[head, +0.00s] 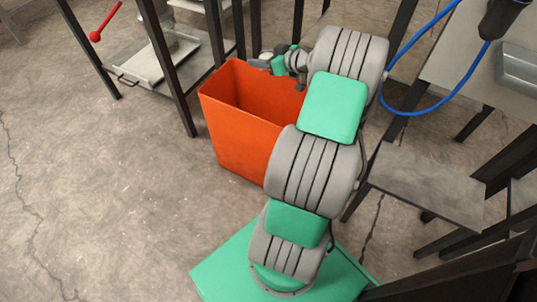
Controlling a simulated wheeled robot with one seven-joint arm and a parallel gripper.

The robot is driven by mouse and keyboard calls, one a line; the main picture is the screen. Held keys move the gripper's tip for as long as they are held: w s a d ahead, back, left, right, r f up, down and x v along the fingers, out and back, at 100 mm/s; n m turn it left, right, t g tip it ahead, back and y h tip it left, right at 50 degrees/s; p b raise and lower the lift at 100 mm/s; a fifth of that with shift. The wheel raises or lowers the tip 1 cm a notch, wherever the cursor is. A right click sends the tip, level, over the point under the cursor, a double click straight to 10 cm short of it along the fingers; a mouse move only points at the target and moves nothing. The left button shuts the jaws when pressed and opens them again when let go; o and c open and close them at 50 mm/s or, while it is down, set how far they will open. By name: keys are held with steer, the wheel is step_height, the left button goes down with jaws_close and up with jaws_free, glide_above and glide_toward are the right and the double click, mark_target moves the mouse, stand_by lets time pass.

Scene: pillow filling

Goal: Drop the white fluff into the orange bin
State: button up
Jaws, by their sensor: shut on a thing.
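The orange bin (238,128) stands open on the floor in the middle of the head view, left of my arm. Its right side is hidden behind my arm. My gripper (262,62) is small in the view, at the bin's far rim, beyond the opening. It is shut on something. A small pale patch shows at its end and may be the white fluff, but it is too small to make out clearly. I see no fluff in the visible part of the bin's inside.
A dark-framed rack with a metal tray (160,58) stands behind and left of the bin. A grey bench (428,185) is at the right, below a table with a blue hose (418,108). The floor at the left is clear.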

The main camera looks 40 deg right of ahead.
steer(key=shift+s+d+f, duration=0.1)
steer(key=shift+d+f, duration=0.05)
steer(key=shift+f, duration=0.15)
step_height(320, 180, down, 6)
steer(key=shift+r+b, duration=0.2)
steer(key=shift+b, duration=1.05)
steer(key=o, duration=1.4)
steer(key=p+v, duration=0.2)
steer(key=v, duration=0.5)
steer(key=shift+s+r, duration=0.1)
steer(key=shift+s, duration=0.25)
